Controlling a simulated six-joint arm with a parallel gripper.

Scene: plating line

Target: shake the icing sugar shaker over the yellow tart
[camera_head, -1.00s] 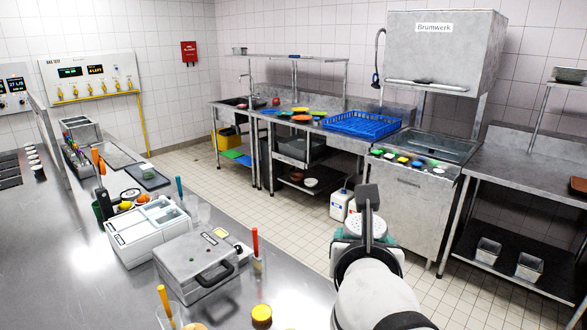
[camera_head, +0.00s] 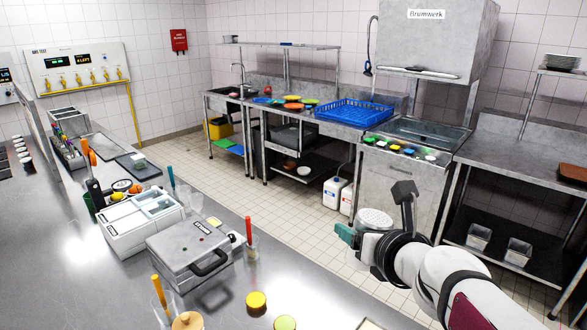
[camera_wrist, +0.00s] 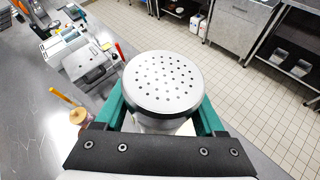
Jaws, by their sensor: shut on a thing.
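My gripper (camera_wrist: 162,112) has teal fingers and is shut on the icing sugar shaker (camera_wrist: 163,82), which has a round metal top full of small holes. In the head view the shaker (camera_head: 375,219) is held in the air at right, its holed top facing up. A yellow tart (camera_head: 256,301), small and round, sits on the steel counter at lower centre. The shaker is to the right of the tart in the picture, not above it. I cannot make out the tart in the wrist view; the shaker and gripper cover much of it.
A pale green tart (camera_head: 285,323) lies near the bottom edge. A glass with a red-handled tool (camera_head: 249,235), a grey hinged press (camera_head: 188,255), a wooden-lidded jar (camera_head: 187,321) and a white container box (camera_head: 145,225) stand on the counter (camera_head: 70,280). Tiled floor lies beyond its edge.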

